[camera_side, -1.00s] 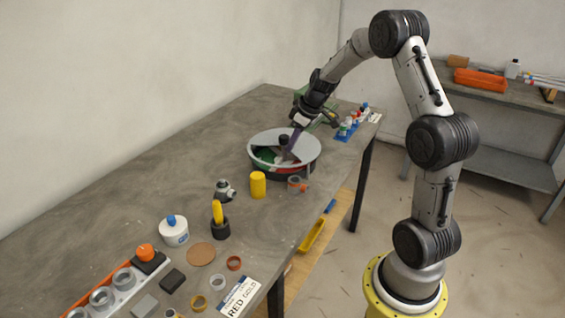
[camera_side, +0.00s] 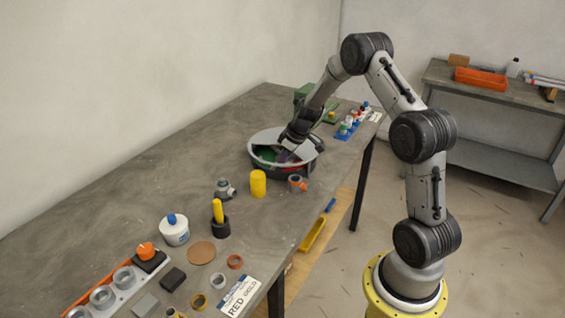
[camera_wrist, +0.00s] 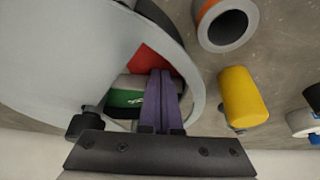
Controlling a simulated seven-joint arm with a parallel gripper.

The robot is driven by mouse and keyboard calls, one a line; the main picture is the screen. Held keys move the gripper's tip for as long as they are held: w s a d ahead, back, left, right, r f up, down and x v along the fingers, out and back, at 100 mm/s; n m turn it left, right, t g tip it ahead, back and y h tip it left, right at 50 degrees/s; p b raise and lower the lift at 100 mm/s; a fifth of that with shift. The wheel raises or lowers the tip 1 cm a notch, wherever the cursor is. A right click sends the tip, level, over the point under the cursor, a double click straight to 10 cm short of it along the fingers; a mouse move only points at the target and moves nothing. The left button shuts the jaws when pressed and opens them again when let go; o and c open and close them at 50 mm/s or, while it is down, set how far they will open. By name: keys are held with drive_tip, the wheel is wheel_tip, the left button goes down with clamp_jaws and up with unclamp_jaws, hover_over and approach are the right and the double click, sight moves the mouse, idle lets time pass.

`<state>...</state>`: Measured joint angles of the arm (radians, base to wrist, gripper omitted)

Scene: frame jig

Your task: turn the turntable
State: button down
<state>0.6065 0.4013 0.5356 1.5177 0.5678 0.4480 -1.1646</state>
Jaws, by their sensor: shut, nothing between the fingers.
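The turntable (camera_side: 260,165) is a round, dark-sided drum with a grey rim and top, standing on the table. Red and green sectors show through the opening in its top. In the wrist view its grey top (camera_wrist: 60,60) fills the left, with a red sector (camera_wrist: 148,62) and a green sector (camera_wrist: 126,98) in the opening. A black knob (camera_wrist: 84,123) stands on the top. My gripper (camera_wrist: 163,75) has purple fingers, shut together and empty, reaching into or over the opening. In the side view my gripper (camera_side: 286,155) is low at the turntable; its fingertips are partly hidden.
A yellow cylinder (camera_side: 258,184) and an orange-and-grey pipe piece (camera_side: 297,184) stand close in front of the turntable. A grey fitting (camera_side: 225,188) is nearby. A blue rack of small bottles (camera_side: 349,125) stands behind to the right. The table left of the turntable is clear.

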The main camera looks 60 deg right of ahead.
sight(265, 166)
drive_tip(key=shift+w+a+m+h, duration=0.15)
drive_tip(key=shift+w+m+h, duration=0.25)
drive_tip(key=shift+m, duration=0.3)
idle(0.5)
drive_tip(key=shift+w+a+m+h, duration=0.15)
drive_tip(key=shift+w+m+h, duration=0.15)
drive_tip(key=shift+w+m, duration=0.55)
drive_tip(key=shift+w+m+g+h, duration=0.2)
drive_tip(key=shift+w+m+h, duration=0.2)
drive_tip(key=shift+w+m, duration=0.6)
drive_tip(key=shift+w+m+g+h, duration=0.2)
drive_tip(key=shift+w+m+h, duration=0.25)
drive_tip(key=shift+m, duration=1)
drive_tip(key=shift+w+d, duration=0.4)
drive_tip(key=shift+w, duration=0.25)
drive_tip(key=shift+w+d, duration=0.4)
drive_tip(key=shift+w, duration=0.2)
drive_tip(key=shift+w+d, duration=0.15)
drive_tip(key=shift+w, duration=0.05)
